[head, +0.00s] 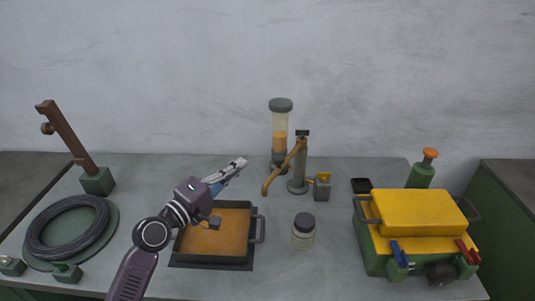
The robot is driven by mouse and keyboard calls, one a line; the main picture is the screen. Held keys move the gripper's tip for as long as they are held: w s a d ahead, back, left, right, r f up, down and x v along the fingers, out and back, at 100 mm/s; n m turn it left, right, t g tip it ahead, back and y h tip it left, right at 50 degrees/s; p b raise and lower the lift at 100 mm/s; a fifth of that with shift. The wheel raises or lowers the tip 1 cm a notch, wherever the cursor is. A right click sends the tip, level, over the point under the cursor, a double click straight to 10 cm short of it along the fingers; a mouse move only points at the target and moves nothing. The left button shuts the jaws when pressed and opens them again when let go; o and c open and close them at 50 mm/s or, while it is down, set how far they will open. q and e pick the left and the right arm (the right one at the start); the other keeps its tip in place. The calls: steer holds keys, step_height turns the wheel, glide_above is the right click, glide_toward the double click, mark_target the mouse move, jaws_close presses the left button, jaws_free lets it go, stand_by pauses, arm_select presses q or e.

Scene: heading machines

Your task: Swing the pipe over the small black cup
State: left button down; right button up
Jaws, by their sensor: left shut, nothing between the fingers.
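The orange-brown pipe (284,166) comes off the upper part of a grey post (299,174). It slopes down to the left and ends in a bent tip low on the left of the post. The small black cup (361,186) stands on the table to the right of the post, on the far side from the pipe's tip. My left gripper (241,162) is shut and empty. It is left of the pipe and apart from it in the picture, above the far edge of the black tray. My right gripper is out of view.
A black tray with an orange floor (245,264) lies under my left arm. A dark-lidded jar (303,232), a sight glass (280,125) and a small grey-green block (322,188) stand near the post. A yellow-lidded green machine (415,212) is at right, a wire coil (68,255) at left.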

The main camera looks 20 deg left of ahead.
mark_target(286, 161)
arm_select(q)
steer(key=w+d+p, duration=0.4)
steer(key=w+d, duration=0.1)
steer(key=d, duration=0.1)
steer(key=shift+w+d, duration=0.15)
steer(key=shift+w, duration=0.2)
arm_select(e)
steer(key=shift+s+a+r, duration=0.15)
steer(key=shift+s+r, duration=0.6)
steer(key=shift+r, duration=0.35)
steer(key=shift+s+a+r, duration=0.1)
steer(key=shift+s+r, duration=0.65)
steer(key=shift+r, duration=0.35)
